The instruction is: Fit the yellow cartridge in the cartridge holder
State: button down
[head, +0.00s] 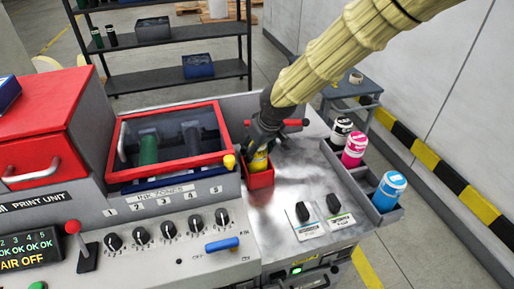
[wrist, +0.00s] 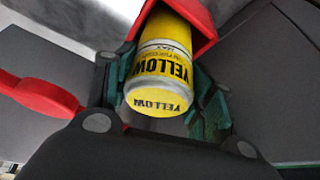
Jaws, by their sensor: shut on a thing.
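The yellow cartridge (head: 258,162) stands with its lower part inside the red cartridge holder (head: 260,181) on the metal top of the machine. My gripper (head: 262,141) is above the holder and shut on the cartridge's upper part. In the wrist view the cartridge (wrist: 163,65) lies between the two green finger pads, its label and end face reading "YELLOW". Its far end goes into the red holder (wrist: 207,18) there. How deep it sits, and whether it touches the bottom, is hidden.
A red handle (head: 295,123) is close behind my gripper, also in the wrist view (wrist: 40,95). The red-framed ink cover (head: 172,140) is to the left. Black, magenta (head: 355,149) and cyan (head: 389,191) cartridges stand in the right side rack. Two knobs (head: 318,206) are in front.

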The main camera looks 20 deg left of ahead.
jog(key=shift+f, duration=0.15)
jog(key=shift+c, duration=2.4)
grip_release()
